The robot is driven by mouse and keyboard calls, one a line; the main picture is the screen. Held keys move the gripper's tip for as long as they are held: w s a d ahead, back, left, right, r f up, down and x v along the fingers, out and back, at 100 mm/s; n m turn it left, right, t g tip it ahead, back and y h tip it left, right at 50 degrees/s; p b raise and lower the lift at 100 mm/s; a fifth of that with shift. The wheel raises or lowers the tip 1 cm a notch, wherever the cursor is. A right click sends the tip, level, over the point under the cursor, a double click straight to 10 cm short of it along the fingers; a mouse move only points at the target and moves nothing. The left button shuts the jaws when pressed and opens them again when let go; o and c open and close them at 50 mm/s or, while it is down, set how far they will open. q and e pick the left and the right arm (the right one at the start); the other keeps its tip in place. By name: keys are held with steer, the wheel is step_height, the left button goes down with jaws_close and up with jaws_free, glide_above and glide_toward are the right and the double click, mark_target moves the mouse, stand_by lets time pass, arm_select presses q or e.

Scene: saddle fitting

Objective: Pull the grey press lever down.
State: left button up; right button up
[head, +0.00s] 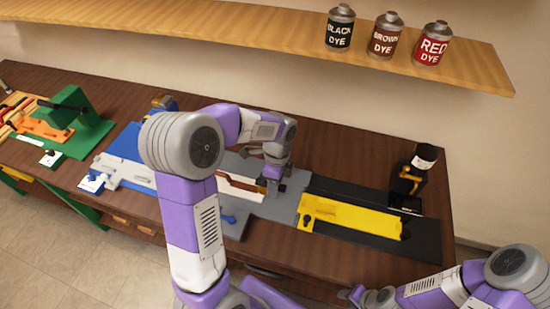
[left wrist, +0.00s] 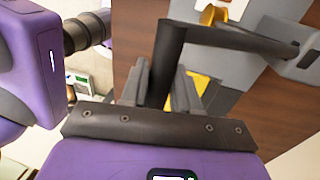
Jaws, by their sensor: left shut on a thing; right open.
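The grey press lever is a dark grey bar (left wrist: 168,58) with a bend and a cross arm running to a grey block (left wrist: 302,62) in the left wrist view. Its handle stands between the two fingers of my left gripper (left wrist: 161,82), which is shut on it. In the head view my left gripper (head: 270,186) is over the grey station (head: 238,222) mid-table. The lever is mostly hidden there by my left arm, so its angle is hard to tell. My right gripper (head: 356,294) is low at the right, small in view, open and away from the station.
A black and yellow station (head: 350,215) and a black machine (head: 411,175) stand to the right. A blue and white station (head: 122,170) and a green press (head: 85,125) stand to the left. Dye cans (head: 385,38) sit on the shelf. Bare table shows behind the yellow station.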

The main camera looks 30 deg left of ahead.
arm_select(q)
steer(key=shift+s+d+f+b, duration=0.1)
steer(key=shift+s+f+b, duration=0.2)
steer(key=shift+f+b, duration=0.35)
steer(key=shift+s+d+f+b, duration=0.1)
steer(key=shift+s+f+b, duration=0.2)
steer(key=shift+f, duration=0.6)
steer(key=shift+o, duration=0.4)
steer(key=shift+s+f+b, duration=0.5)
steer(key=shift+f+b, duration=0.2)
steer(key=shift+f, duration=0.05)
steer(key=shift+o, duration=0.4)
steer(key=shift+f, duration=0.1)
steer(key=shift+w+f, duration=0.15)
steer(key=shift+w, duration=0.15)
steer(key=shift+c, duration=0.8)
steer(key=o, duration=0.7)
steer(key=shift+r, duration=0.25)
steer(key=shift+r, duration=0.1)
